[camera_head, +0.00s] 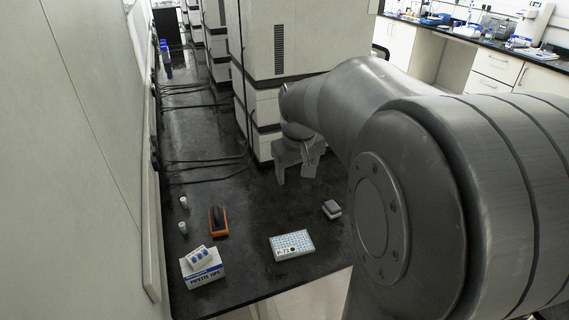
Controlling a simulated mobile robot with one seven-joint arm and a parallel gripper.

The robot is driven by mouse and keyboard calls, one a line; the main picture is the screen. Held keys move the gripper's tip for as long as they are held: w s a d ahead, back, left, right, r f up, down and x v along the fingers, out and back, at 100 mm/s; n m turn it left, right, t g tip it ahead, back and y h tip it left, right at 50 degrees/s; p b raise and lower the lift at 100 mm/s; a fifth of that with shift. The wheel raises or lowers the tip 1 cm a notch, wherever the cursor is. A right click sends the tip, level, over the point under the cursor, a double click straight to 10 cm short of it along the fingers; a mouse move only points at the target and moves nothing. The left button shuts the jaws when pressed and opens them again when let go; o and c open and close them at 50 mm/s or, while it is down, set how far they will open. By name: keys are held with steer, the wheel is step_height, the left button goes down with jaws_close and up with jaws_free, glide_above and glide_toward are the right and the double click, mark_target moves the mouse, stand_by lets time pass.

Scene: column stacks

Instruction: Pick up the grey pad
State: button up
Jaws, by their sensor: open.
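A small grey pad (332,207) with a paler lower edge lies on the black bench top, right of the middle of the bench. My gripper (296,173) hangs above the bench, behind and to the left of the pad in the picture. Its two fingers are apart with nothing visible between them. It is clear of the pad. My arm fills the right side of the view and comes near the pad's right side without covering it.
A white rack (291,245) lies left of the pad. Further left are an orange holder (218,222) with a dark item, a pipette tips box (202,270) and two small vials (183,228). White column stacks (277,60) stand behind; cables (205,160) cross the bench.

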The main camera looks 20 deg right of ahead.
steer(key=w+d+f+g, duration=0.1)
steer(key=w+d+f, duration=0.6)
steer(key=d, duration=0.2)
steer(key=g+y, duration=0.1)
steer(key=g, duration=0.1)
glide_toward(332, 204)
steer(key=f, duration=1)
steer(key=shift+s+f, duration=0.15)
steer(key=shift+s, duration=0.05)
steer(key=shift+c, duration=0.2)
steer(key=c, duration=1)
steer(key=shift+c, duration=0.2)
